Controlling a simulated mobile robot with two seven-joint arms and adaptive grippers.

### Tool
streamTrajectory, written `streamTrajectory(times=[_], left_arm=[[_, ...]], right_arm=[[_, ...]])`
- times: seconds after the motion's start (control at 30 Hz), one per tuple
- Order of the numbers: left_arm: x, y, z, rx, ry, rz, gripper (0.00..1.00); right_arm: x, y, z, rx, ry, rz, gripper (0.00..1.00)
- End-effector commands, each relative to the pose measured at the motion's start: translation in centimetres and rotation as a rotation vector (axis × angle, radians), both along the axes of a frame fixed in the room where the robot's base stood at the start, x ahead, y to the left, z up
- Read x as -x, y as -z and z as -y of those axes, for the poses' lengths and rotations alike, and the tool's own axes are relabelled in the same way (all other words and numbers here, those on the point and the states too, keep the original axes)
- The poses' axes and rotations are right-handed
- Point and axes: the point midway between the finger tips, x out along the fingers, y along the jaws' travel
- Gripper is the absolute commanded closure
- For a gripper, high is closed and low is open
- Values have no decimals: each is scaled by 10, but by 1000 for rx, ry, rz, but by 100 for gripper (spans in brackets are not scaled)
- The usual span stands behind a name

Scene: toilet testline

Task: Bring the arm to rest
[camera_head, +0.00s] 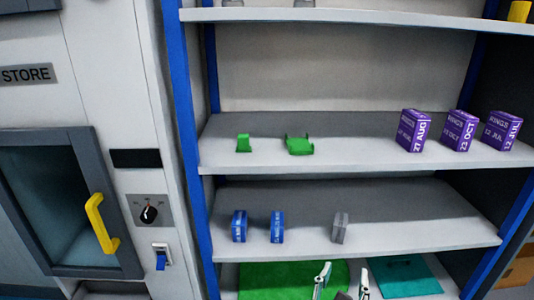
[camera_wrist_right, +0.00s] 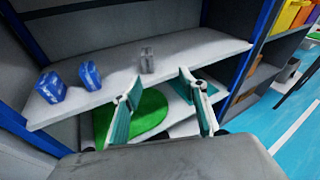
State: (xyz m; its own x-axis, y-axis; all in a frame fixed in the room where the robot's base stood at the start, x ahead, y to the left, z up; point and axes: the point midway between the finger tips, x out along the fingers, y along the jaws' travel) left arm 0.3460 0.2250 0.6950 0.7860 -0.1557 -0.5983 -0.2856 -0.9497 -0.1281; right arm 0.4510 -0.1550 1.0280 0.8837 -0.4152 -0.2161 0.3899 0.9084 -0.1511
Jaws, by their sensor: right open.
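My right gripper (camera_head: 342,283) is at the bottom edge of the head view, in front of the lowest visible shelf. In the right wrist view the same gripper (camera_wrist_right: 160,97) has its two fingers spread apart, with nothing between them. It is below and in front of the shelf that holds two blue boxes (camera_wrist_right: 90,75) and a grey box (camera_wrist_right: 147,60). Those blue boxes (camera_head: 277,227) and the grey box (camera_head: 340,227) also stand on the lower middle shelf in the head view. My left gripper is in neither view.
Purple boxes (camera_head: 458,131) and two green items (camera_head: 299,146) stand on the shelf above. A green mat (camera_head: 262,282) and a teal mat (camera_head: 405,276) lie on the lowest shelf. At left is a cabinet with a yellow handle (camera_head: 101,223).

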Motion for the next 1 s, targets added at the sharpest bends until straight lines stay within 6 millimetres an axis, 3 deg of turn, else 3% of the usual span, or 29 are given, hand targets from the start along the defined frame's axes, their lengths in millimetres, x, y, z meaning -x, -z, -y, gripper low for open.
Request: streamTrajectory(times=[0.1,0.27,0.4,0.5,0.57,0.67,0.77,0.87,1.0], left_arm=[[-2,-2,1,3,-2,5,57],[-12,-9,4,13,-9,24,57],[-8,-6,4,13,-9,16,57],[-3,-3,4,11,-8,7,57],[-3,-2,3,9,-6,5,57],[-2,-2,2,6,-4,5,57],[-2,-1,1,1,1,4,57],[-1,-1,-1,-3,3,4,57],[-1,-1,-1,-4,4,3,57]], right_arm=[[-5,-23,25,233,31,75,57],[-5,-56,40,644,48,155,57],[-5,-69,27,1094,14,178,57],[-5,-57,6,1429,-49,161,57],[-6,-39,-8,1631,-104,138,57],[-5,8,-28,1961,-231,82,57],[1,73,-37,2278,-403,3,57],[14,140,-31,2538,-590,-81,57],[42,226,-5,2815,-873,-200,57]])
